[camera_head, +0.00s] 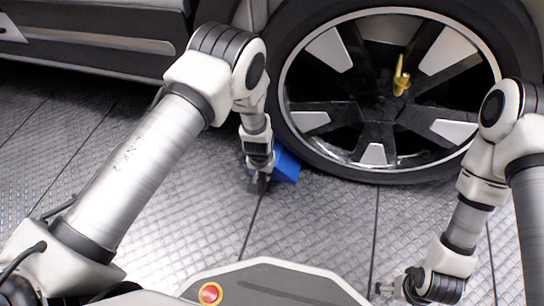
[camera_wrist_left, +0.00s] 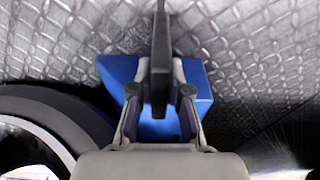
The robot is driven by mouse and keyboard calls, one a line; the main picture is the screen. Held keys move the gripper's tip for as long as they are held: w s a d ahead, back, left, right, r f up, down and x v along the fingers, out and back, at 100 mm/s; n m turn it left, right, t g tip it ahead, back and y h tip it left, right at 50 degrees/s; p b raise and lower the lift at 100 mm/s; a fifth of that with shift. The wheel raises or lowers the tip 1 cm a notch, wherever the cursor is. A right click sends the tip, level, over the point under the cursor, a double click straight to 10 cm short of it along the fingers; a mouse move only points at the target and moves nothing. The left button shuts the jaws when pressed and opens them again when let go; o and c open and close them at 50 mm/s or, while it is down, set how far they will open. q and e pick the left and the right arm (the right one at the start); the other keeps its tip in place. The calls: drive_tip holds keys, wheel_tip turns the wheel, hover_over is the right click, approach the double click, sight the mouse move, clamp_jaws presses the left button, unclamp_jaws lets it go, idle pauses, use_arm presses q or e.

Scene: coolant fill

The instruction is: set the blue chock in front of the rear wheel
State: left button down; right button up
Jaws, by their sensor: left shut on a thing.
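The blue chock (camera_head: 287,166) is at the lower left of the wheel (camera_head: 318,158), close beside the tyre on the floor side. I cannot tell whether it touches the tyre or rests fully on the floor. My left gripper (camera_head: 258,184) is shut on the chock, partly hiding it. In the left wrist view the blue chock (camera_wrist_left: 198,78) sits between and behind the fingers of the left gripper (camera_wrist_left: 160,92), with a dark upright bar in front of it. The tyre (camera_wrist_left: 75,108) shows at the left there. My right gripper (camera_head: 384,289) is low at the right, away from the chock; its jaws are too small to read.
The car's sill (camera_head: 95,42) runs across the upper left, beside the wheel. The grey tread-plate floor (camera_head: 325,225) is clear in front of the wheel.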

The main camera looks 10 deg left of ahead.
idle(0.5)
use_arm(q)
drive_tip(key=c, duration=0.7)
unclamp_jaws()
drive_tip(key=r+p, duration=0.3)
drive_tip(key=p, duration=0.1)
drive_tip(key=shift+s, duration=0.2)
drive_tip(key=r+p, duration=0.3)
drive_tip(key=p, duration=0.1)
drive_tip(key=s+r+p, duration=0.1)
drive_tip(key=r+p, duration=0.2)
drive_tip(key=p, duration=0.1)
drive_tip(key=r+p, duration=0.3)
drive_tip(key=p, duration=0.1)
drive_tip(key=shift+s, duration=0.2)
drive_tip(key=shift+f, duration=0.1)
